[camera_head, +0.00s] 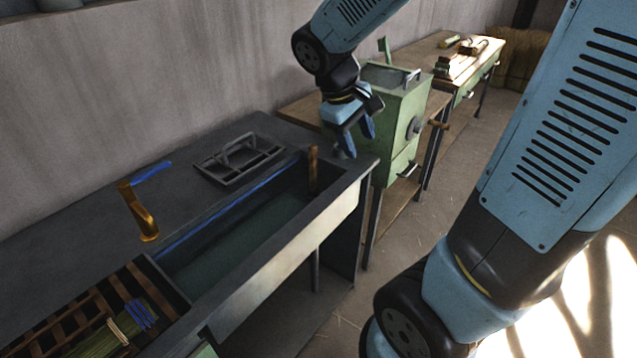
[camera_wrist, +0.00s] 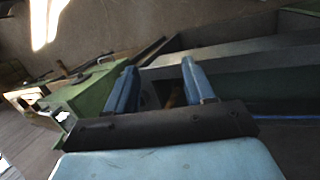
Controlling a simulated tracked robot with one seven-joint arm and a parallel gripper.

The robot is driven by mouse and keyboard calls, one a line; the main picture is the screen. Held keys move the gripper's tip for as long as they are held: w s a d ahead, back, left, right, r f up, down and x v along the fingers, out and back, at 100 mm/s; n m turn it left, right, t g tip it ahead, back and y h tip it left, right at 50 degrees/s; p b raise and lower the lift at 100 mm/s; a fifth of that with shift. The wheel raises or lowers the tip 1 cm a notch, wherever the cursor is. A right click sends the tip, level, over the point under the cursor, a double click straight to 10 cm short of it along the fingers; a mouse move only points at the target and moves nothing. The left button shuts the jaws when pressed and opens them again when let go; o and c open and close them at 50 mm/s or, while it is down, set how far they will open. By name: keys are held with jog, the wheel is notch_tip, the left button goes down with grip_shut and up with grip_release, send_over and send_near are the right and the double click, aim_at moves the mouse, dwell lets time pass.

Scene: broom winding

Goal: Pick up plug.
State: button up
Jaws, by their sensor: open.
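The plug appears to be the upright brown wooden peg (camera_head: 313,168) at the far right end of the trough (camera_head: 270,262), by its inner corner. My gripper (camera_head: 357,142) is open and empty. It hangs above and to the right of the peg, near the trough's right end, and does not touch it. In the wrist view, my gripper (camera_wrist: 159,70) shows two blue fingers spread apart. A small brown piece, likely the peg (camera_wrist: 175,97), shows dimly between them.
A grey metal tray with a handle (camera_head: 240,160) lies on the bench behind the trough. A brass spout (camera_head: 138,210) stands at the left, beside a slatted rack (camera_head: 55,318). A green machine with a crank (camera_head: 395,115) stands close behind my gripper. A wooden table (camera_head: 430,55) is farther back.

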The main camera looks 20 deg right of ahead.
jog(key=w+f+n+h, duration=0.4)
jog(key=w+f, duration=0.3)
jog(key=n+t+h, duration=0.6)
jog(key=n+t, duration=0.4)
jog(key=n, duration=0.6)
send_near(316, 157)
jog(key=x, duration=0.4)
jog(key=f+x, duration=0.1)
jog(key=x, duration=0.3)
jog(key=w+x, duration=0.1)
jog(key=x, duration=0.2)
jog(key=shift+w+f, duration=0.25)
jog(key=shift+f, duration=0.05)
jog(key=shift+a, duration=0.1)
grip_shut()
